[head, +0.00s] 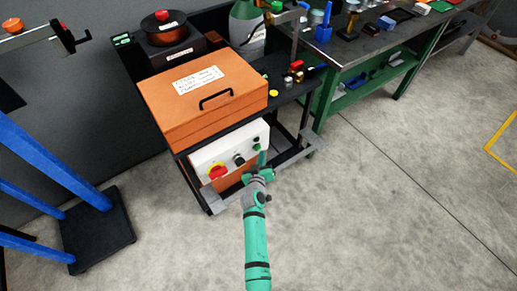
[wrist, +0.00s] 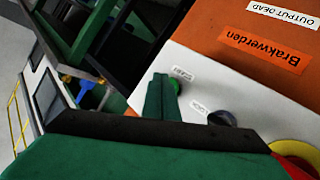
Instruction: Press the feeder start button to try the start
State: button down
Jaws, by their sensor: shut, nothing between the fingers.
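The white control panel (head: 207,158) sits on the front of the cart, below the orange box. It carries a green button (wrist: 175,86) with a small white label, a black knob (wrist: 221,118) with another label, and a red emergency stop on a yellow ring (head: 217,172). My gripper (head: 262,158) is shut and empty at the panel's right end. In the wrist view its green fingertips (wrist: 160,82) are right beside the green button and partly cover it. I cannot tell whether they touch it.
The orange box (head: 203,97) with a black handle stands on the cart above the panel. A dark metal bar of the cart (head: 305,138) juts out to the right of my gripper. A green-framed workbench (head: 350,60) stands behind at the right. The floor in front is clear.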

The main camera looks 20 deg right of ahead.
jog(key=shift+w, duration=0.15)
dwell(0.6)
jog(key=shift+w+a, duration=0.15)
jog(key=shift+w, duration=0.1)
jog(key=shift+w+a, duration=0.15)
jog(key=shift+w, duration=0.3)
dwell(0.8)
dwell(0.3)
jog(key=shift+s+d, duration=0.3)
jog(key=shift+s, duration=0.55)
jog(key=shift+s, duration=0.1)
jog(key=shift+s+d, duration=0.3)
jog(key=shift+s, duration=0.45)
jog(key=shift+s+d, duration=0.25)
jog(key=shift+s, duration=0.5)
jog(key=shift+s+d, duration=0.3)
jog(key=shift+s, duration=0.45)
